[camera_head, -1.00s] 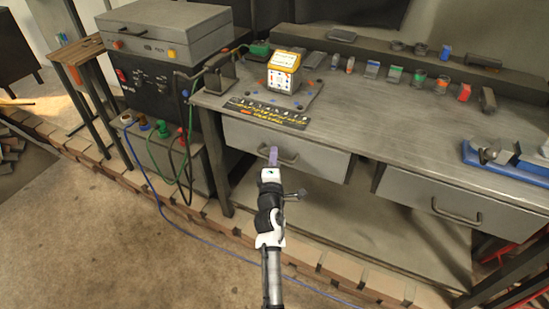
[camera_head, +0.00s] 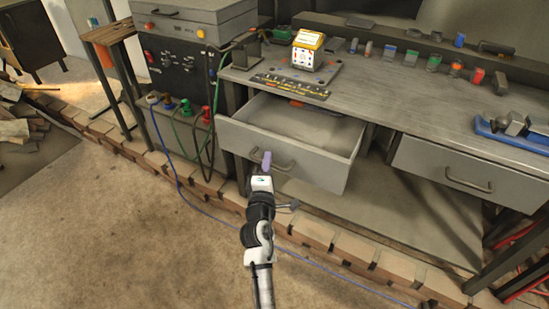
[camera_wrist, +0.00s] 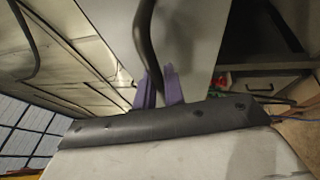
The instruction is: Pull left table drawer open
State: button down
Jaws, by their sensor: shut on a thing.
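The left table drawer (camera_head: 290,150) is pulled well out from under the grey workbench, and its inside shows, with a small orange and dark item (camera_head: 298,103) near the back. My gripper (camera_head: 266,162) is at the drawer's front, with its purple fingertips shut on the dark bar handle (camera_head: 284,166). In the wrist view the purple fingers (camera_wrist: 160,88) sit on both sides of the handle (camera_wrist: 148,45), beside the grey drawer front (camera_wrist: 190,35). The right table drawer (camera_head: 440,172) is closed.
The workbench top (camera_head: 400,90) holds a yellow and white box (camera_head: 307,50), several small coloured items and a blue tool (camera_head: 515,135). A dark control unit (camera_head: 180,70) with hanging cables stands at left. Floor in front (camera_head: 120,230) is open, with a blue cable across it.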

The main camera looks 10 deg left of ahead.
jog(key=s+a+b, duration=0.3)
jog(key=s, duration=0.6)
jog(key=shift+a, duration=0.35)
jog(key=c, duration=1.5)
grip_release()
jog(key=shift+w+r, duration=0.1)
